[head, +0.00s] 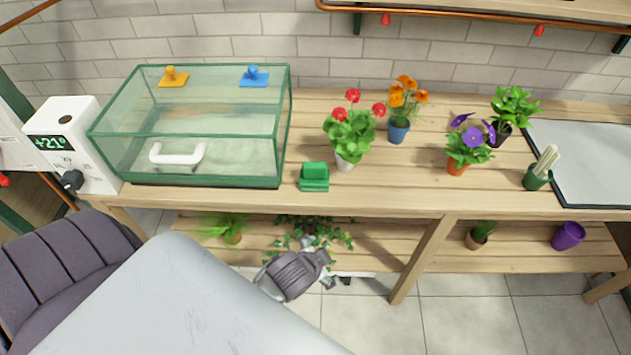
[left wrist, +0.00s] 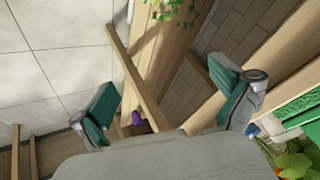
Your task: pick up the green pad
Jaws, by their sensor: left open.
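The green pad (head: 314,177) sits on the wooden bench near its front edge, just right of the glass tank. It looks like a small block with a raised back part. In the left wrist view a green object (left wrist: 298,118) at the right edge is cut off and looks like the same pad. My left gripper (head: 328,279) is below the bench's front edge in the head view, apart from the pad. In the left wrist view my left gripper (left wrist: 165,105) has its green-padded fingers spread wide with nothing between them. My right gripper is in neither view.
The glass tank (head: 225,172) stands left of the pad, with a white handle (head: 178,160) at its front. A red-flowered plant (head: 350,135) stands close to the pad's right. Further pots stand right. The lower shelf (head: 375,240) holds plants. Bare bench lies right of the pad.

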